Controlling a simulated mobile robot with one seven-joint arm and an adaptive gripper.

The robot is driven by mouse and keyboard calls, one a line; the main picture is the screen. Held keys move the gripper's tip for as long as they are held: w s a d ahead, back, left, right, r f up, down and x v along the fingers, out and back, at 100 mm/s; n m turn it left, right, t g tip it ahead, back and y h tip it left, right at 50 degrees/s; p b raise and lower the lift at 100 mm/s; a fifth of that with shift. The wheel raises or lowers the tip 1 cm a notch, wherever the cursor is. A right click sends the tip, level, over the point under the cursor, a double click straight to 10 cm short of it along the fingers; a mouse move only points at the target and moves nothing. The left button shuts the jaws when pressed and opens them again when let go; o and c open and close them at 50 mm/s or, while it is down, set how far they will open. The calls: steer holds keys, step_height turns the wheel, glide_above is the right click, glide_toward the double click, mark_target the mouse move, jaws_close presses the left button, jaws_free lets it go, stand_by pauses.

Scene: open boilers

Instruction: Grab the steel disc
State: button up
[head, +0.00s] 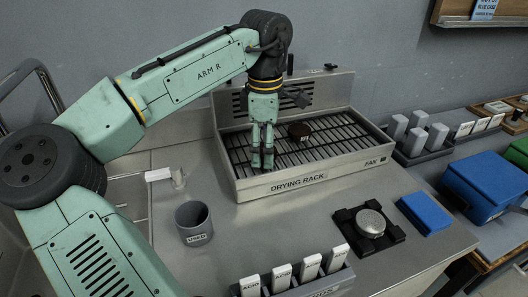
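A round silver metal disc (371,221) with a speckled top sits on a black square holder (344,217) at the front right of the steel counter. My gripper (262,162) points down over the left part of the drying rack, behind and to the left of the silver disc and well apart from it. Its two fingers look close together, with nothing clearly seen between them. I cannot tell whether they are fully shut, or whether the tips touch the rack.
A grey cup (193,222) and a rack of white "ACID" pieces (311,266) stand in front. A blue block (424,212) lies right of the holder. The counter's middle is clear.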

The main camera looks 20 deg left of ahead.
steer(key=c, duration=1)
steer(key=shift+c, duration=0.2)
